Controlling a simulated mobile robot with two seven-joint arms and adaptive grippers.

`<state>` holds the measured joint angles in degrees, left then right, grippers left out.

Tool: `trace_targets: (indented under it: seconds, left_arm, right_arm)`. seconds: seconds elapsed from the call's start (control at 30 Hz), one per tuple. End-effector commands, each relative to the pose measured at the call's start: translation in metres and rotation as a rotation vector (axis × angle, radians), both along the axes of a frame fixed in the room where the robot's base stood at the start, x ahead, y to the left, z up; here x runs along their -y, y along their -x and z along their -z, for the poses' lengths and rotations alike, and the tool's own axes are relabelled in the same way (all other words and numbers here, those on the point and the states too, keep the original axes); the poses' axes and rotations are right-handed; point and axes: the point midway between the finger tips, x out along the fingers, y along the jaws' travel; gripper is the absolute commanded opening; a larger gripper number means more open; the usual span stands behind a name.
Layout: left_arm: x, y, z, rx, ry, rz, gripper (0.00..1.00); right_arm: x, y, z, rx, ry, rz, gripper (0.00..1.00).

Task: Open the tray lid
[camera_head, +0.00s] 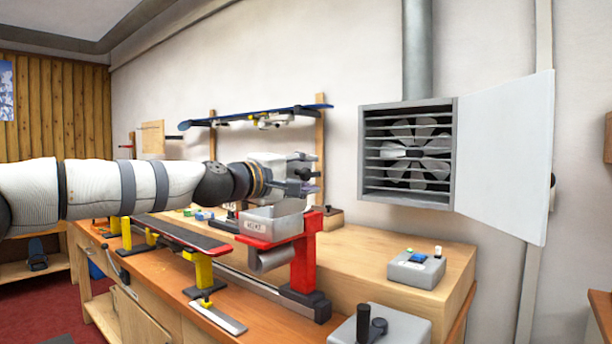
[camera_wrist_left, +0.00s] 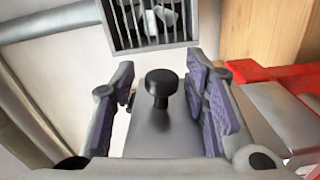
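The grey metal tray (camera_head: 262,226) with a label on its front sits on a red stand (camera_head: 306,255) on the bench. Its light inside shows below my left gripper (camera_head: 304,174). In the left wrist view, the grey lid plate (camera_wrist_left: 160,137) carries a black knob (camera_wrist_left: 162,84). The lid seems raised above the tray; its exact angle is hard to tell. My left gripper is open, one purple-padded finger on each side of the knob, with gaps visible. It also shows in the left wrist view (camera_wrist_left: 165,105). My right gripper is not in view.
A wall fan box (camera_head: 407,152) with an open white door (camera_head: 510,155) is at the right. Grey boxes (camera_head: 417,270) stand at the right.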

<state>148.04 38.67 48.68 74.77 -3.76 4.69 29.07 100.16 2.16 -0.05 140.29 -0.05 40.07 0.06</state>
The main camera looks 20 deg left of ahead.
Motion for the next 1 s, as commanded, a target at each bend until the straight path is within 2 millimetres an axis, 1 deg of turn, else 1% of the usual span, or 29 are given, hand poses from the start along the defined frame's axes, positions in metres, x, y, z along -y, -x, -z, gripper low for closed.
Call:
trace_targets:
  seconds: [0.17,0.27,0.5,0.6,0.73,1.0]
  left_arm:
    - [0.0,0.0,0.0,-0.001,-0.001,0.0,0.42]
    - [-0.003,0.006,0.0,0.0,-0.001,0.0,0.42]
    - [-0.019,0.053,-0.001,0.002,0.001,0.001,0.42]
    - [-0.024,0.066,-0.001,0.001,0.0,0.0,0.42]
    - [-0.026,0.071,0.0,0.0,0.001,0.0,0.42]
    - [-0.026,0.071,0.001,-0.001,0.001,0.0,0.42]
  right_arm:
    - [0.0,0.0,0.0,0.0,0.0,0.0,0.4]
    - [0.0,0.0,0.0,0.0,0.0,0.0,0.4]
    - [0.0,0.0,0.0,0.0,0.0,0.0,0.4]
    - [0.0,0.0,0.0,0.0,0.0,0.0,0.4]
    - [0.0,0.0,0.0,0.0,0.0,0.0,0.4]
    - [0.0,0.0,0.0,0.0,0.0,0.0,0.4]
